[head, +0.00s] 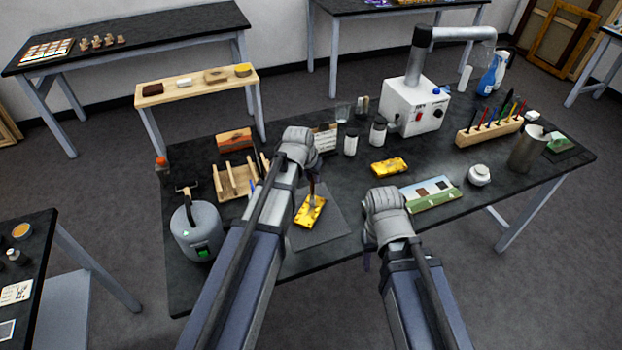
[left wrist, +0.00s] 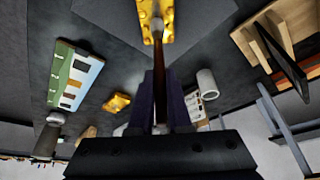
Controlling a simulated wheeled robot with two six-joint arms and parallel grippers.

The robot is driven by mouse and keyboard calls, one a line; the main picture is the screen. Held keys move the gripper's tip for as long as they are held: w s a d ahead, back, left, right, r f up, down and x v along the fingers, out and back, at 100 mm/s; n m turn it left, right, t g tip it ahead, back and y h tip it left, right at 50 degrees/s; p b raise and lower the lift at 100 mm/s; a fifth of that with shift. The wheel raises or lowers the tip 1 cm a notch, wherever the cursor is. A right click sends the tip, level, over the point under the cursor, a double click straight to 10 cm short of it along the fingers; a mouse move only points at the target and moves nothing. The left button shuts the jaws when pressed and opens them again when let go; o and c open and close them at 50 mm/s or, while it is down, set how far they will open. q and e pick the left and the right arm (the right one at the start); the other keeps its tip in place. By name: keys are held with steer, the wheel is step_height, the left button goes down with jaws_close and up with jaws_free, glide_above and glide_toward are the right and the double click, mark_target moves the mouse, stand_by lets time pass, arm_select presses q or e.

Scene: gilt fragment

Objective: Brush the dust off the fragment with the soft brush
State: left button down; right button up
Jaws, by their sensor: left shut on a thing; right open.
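A gilt fragment (head: 309,212) lies on a dark grey mat (head: 325,233) near the table's front. It also shows at the top of the left wrist view (left wrist: 152,12). My left gripper (head: 309,175) is above it, shut on the soft brush (head: 312,190). In the left wrist view the brush's brown handle (left wrist: 160,70) stands between the fingers, and its pale tip reaches the fragment's edge; whether it touches is unclear. My right gripper (head: 368,256) is open and empty, right of the mat; its fingers are mostly hidden by its own hand.
A second gilt piece (head: 389,166) lies behind, to the right. A green-edged card (head: 432,195) and a white round pot (head: 479,175) are on the right. A wooden rack (head: 238,180) and grey canister (head: 196,231) stand left. A white machine (head: 413,106) stands at the back.

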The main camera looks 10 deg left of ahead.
arm_select(q)
steer(key=w, duration=0.3)
steer(key=shift+w+d, duration=0.2)
steer(key=shift+d, duration=0.15)
steer(key=shift+s+f, duration=0.1)
steer(key=shift+s, duration=0.1)
steer(key=shift+s+a, duration=0.2)
steer(key=shift+s, duration=0.6)
steer(key=shift+s+a, duration=0.2)
steer(key=shift+s, duration=0.6)
steer(key=s, duration=0.3)
steer(key=shift+s+a, duration=0.25)
steer(key=shift+a, duration=0.05)
steer(key=shift+s, duration=0.1)
